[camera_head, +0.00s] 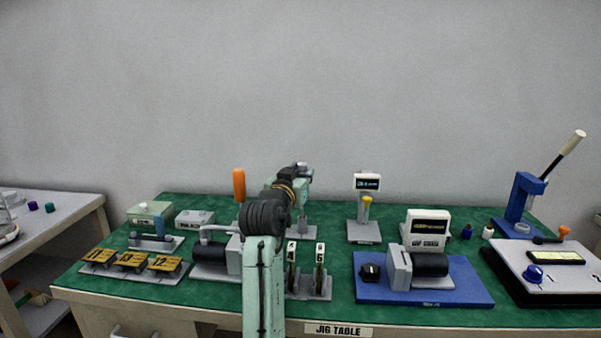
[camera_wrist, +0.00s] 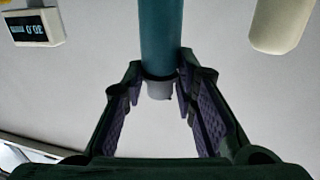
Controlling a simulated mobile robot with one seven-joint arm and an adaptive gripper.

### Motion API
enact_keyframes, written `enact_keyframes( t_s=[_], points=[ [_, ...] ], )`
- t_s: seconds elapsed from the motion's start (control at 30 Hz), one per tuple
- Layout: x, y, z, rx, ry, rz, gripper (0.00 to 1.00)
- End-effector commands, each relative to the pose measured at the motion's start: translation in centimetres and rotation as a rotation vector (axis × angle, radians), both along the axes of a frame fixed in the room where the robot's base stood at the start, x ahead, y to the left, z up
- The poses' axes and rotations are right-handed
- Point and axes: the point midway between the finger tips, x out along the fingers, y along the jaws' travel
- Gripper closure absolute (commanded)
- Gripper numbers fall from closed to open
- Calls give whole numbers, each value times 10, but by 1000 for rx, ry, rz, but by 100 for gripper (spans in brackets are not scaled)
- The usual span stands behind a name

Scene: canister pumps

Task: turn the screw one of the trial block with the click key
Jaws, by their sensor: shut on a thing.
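My gripper is seen from close up in the wrist view (camera_wrist: 160,82). Its two dark fingers with purple pads are shut on a teal cylinder (camera_wrist: 160,38) with a short grey end piece, which I take to be the click key. The key's far end is out of that view. In the head view my arm reaches over the middle of the green table and hides much of the gripper. A low grey box (camera_head: 194,219) at the back left carries a small label that I cannot read surely; it may be the trial block. I cannot make out screw one.
An orange-handled tool (camera_head: 239,185) stands left of my arm. A pump on a grey plate (camera_head: 218,256) and numbered gauges (camera_head: 320,268) are close by. A display stand (camera_head: 367,183), a blue plate (camera_head: 465,287) with a pump, and a lever press (camera_head: 526,195) are to the right.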

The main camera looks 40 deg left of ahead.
Motion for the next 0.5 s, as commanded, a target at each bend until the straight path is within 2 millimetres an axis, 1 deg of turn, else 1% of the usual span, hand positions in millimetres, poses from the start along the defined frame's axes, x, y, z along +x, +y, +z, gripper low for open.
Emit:
enact_keyframes(
  t_s=[0.13, 0.47, 0.5],
  points=[
    [0, 0, -4, 1, -2, 0, 100],
    [0, 0, -4, 1, -2, 0, 100],
    [0, 0, -4, 1, -2, 0, 71]
  ],
)
